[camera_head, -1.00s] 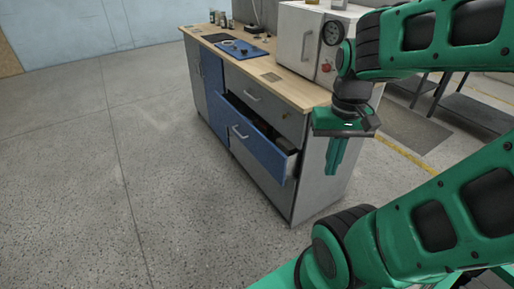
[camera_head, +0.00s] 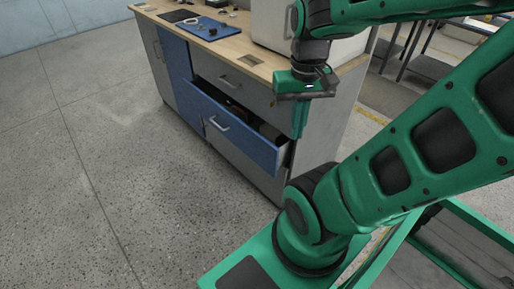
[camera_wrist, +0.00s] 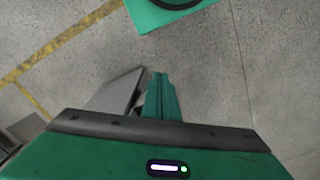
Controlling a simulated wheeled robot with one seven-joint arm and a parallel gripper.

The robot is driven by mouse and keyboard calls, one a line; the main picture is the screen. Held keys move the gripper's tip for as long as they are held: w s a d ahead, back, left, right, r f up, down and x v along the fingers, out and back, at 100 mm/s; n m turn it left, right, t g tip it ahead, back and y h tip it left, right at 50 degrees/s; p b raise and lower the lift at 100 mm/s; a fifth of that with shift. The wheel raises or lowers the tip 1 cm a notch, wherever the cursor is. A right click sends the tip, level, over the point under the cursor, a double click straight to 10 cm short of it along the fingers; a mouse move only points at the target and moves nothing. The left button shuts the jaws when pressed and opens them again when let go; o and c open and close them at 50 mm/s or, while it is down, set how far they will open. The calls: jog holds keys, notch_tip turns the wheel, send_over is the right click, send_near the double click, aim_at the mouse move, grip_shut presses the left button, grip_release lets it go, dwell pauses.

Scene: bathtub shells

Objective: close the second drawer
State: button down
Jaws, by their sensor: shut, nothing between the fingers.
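The second drawer (camera_head: 232,128), with a blue front and a pale bar handle, is pulled out of the grey cabinet in the head view. Dark items show inside it. The grey top drawer (camera_head: 232,83) above it is shut. My gripper (camera_head: 298,134) is shut and empty, with its green fingers pointing down. In the picture its fingertips are just right of and above the drawer's right front corner; I cannot tell the depth gap or whether they touch. The closed fingers (camera_wrist: 158,76) also show in the wrist view, above the floor, with a grey panel to their left.
The wooden worktop (camera_head: 232,45) holds a blue mat (camera_head: 208,27) with small items and a white appliance (camera_head: 272,22). Open speckled floor (camera_head: 120,150) lies in front of the cabinet. A dark-shelved rack stands behind at the right.

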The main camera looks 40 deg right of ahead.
jog(key=w+f+n+g+h, duration=0.55)
jog(key=w+f+n, duration=0.45)
jog(key=w+f, duration=0.4)
jog(key=n+t+h, duration=0.6)
jog(key=n+h, duration=0.7)
jog(key=n, duration=0.2)
send_near(266, 143)
jog(key=d, duration=0.6)
jog(key=shift+w+d+f, duration=0.1)
jog(key=shift+d, duration=0.15)
